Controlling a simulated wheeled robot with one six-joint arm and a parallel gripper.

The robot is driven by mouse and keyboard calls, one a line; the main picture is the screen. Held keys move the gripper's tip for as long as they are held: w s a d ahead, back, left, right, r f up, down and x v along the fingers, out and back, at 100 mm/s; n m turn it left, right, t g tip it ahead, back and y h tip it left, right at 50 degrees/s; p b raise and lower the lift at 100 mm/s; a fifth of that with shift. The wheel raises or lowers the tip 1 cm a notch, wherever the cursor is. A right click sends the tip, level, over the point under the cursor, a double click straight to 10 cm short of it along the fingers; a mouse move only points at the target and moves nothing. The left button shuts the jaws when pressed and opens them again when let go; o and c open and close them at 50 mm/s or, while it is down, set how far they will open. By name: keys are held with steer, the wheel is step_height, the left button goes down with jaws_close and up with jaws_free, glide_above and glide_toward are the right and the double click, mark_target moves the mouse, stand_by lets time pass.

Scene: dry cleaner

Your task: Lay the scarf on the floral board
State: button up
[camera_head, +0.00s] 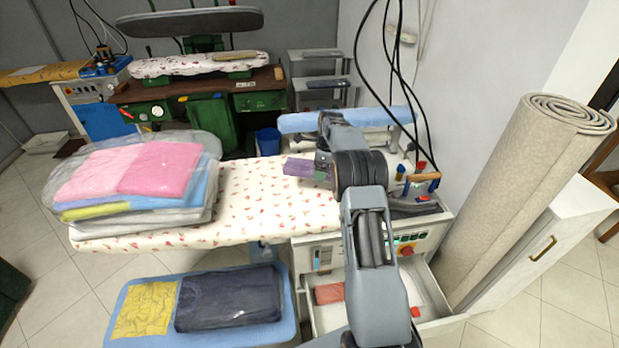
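The floral board (265,205) is the near ironing board with a white cover and small red flowers. A small folded purple cloth, perhaps the scarf (301,168), shows at the board's far right part, against my gripper (323,168). My arm reaches over the right end of the board, and its wrist hides much of the gripper. The fingers cannot be made out, so I cannot tell whether they are shut on the cloth, or whether the cloth lies on the board or is held just above it.
A stack of folded clothes (135,180), pink on top, covers the board's left end. A blue lower shelf (265,335) holds yellow and dark folded cloths. An open drawer (395,305) and a rolled carpet (520,190) stand at right. Cables hang near my arm. The board's middle is bare.

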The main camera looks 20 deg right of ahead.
steer(key=p, duration=0.1)
glide_above(311, 186)
steer(key=f, duration=0.5)
steer(key=shift+s, duration=0.25)
steer(key=shift+f+p, duration=0.5)
steer(key=shift+f, duration=1.1)
steer(key=o, duration=0.7)
steer(key=shift+f, duration=0.1)
steer(key=shift+o, duration=0.2)
